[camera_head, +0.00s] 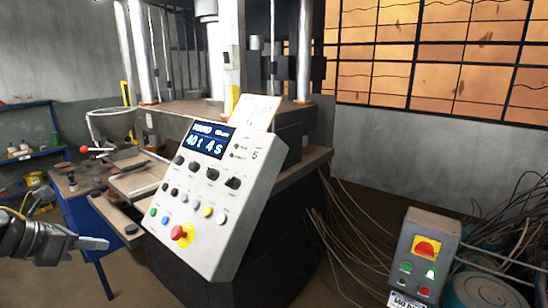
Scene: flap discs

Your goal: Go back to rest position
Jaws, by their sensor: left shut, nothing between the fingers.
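My left gripper (92,243) comes in at the lower left edge, with its fingers pointing right and shut on nothing. It hangs apart from everything, left of the control panel (205,195) and in front of the blue table's leg. The panel is a tilted light grey box with a lit display (210,140), several knobs and coloured buttons, and a red emergency stop (182,234) on yellow. My right gripper is not in view.
A press (290,120) with bright columns stands behind the panel. A grey switch box (424,255) with a red-on-yellow switch is at the lower right, near loose cables (350,225). A funnel (112,124) and a blue-legged table (92,240) are at the left.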

